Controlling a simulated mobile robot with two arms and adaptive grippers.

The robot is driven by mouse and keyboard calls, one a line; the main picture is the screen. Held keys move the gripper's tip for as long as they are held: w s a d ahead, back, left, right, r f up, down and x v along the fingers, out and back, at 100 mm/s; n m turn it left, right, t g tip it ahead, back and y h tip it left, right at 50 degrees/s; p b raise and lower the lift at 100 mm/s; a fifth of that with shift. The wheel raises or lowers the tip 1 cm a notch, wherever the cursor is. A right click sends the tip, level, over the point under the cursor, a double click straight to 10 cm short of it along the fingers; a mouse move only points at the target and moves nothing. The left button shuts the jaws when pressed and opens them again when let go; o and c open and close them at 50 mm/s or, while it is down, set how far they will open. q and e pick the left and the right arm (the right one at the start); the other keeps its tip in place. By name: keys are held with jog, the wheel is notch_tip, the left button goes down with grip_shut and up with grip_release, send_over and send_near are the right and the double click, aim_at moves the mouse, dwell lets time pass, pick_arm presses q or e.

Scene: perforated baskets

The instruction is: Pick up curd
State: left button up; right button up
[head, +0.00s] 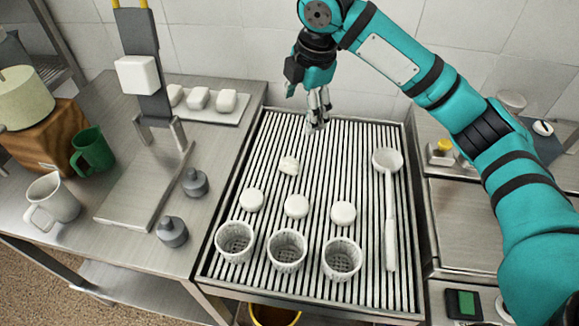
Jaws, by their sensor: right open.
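A small, lumpy off-white piece that looks like the curd (289,165) lies on the slatted draining table (390,285), toward its back left. My right gripper (316,126) hangs above the back of the slatted table, pointing down. It is open and empty, behind and a little to the right of the curd, and apart from it. My left gripper is not in view.
Three smooth white discs (296,206) lie in a row behind three perforated baskets (287,250) at the front. A white ladle (388,163) lies on the right. A press (150,90), dark weights (195,182), a green mug (93,150) and a white jug (52,199) stand on the left counter.

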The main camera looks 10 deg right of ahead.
jog(key=s+b+x, duration=0.1)
jog(key=b+x, duration=0.1)
jog(key=x, duration=0.1)
send_over(290, 161)
jog(key=s, duration=0.2)
jog(key=x, duration=0.4)
jog(key=s+d+x, duration=0.1)
jog(key=x, duration=0.3)
jog(key=s+x, duration=0.1)
jog(key=x, duration=0.3)
jog(key=shift+d+f, duration=0.35)
jog(key=shift+f, duration=0.05)
jog(key=shift+w+f, duration=0.1)
jog(key=shift+f, duration=0.4)
jog(key=x, duration=0.5)
jog(key=shift+w+a, duration=0.2)
jog(key=shift+w, duration=0.1)
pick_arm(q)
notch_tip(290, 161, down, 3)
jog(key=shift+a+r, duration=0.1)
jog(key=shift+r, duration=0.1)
pick_arm(e)
jog(key=c, duration=1.3)
